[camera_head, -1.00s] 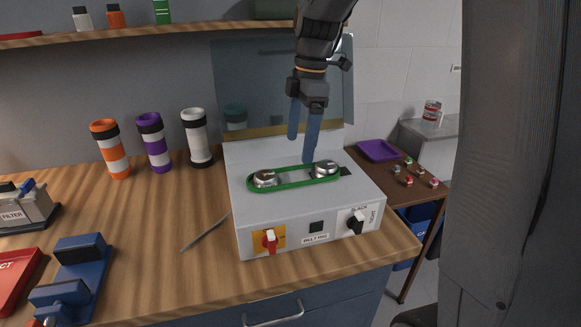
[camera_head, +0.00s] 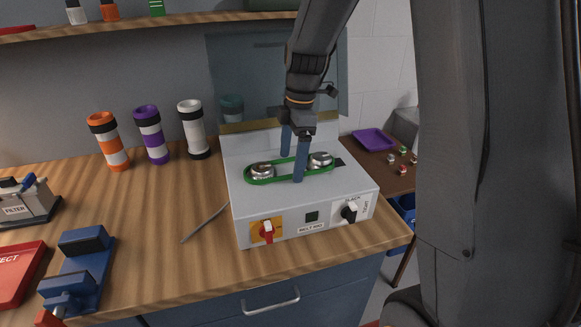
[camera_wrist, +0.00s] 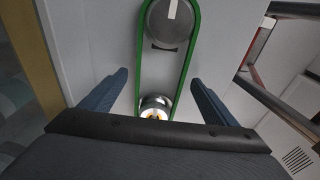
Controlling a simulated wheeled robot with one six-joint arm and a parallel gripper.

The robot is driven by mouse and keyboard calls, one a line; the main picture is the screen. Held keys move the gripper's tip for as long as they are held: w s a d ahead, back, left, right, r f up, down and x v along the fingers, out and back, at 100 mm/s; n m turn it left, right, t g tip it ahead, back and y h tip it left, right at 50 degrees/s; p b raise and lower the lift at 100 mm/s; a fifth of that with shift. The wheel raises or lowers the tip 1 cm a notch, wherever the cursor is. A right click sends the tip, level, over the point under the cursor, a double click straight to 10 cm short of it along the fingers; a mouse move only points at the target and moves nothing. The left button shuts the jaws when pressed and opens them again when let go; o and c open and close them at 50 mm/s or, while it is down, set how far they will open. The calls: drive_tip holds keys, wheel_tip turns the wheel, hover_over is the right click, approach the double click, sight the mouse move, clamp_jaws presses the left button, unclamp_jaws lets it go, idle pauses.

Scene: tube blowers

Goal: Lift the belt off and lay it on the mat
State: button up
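The green belt (camera_head: 280,180) is looped around two silver pulleys (camera_head: 262,171) (camera_head: 320,160) on top of the light grey machine box (camera_head: 305,206). In the wrist view the belt (camera_wrist: 189,50) runs as two strands past the pulleys. My gripper (camera_head: 292,167) is open over the middle of the belt, one finger behind it and one in front. In the wrist view the open fingers (camera_wrist: 158,78) stand on either side of both strands, with gaps. I cannot make out a mat for certain; a flat purple piece with a rim (camera_head: 373,139) lies on the side table.
The box front has a red switch (camera_head: 267,231) and a black knob (camera_head: 349,211). Banded tubes (camera_head: 152,135) stand at the back left. A thin rod (camera_head: 205,222) lies left of the box. A clear panel (camera_head: 240,80) rises behind it. Small parts (camera_head: 403,150) lie on the side table.

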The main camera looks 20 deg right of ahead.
drive_tip(key=c, duration=1)
drive_tip(key=shift+r, duration=0.1)
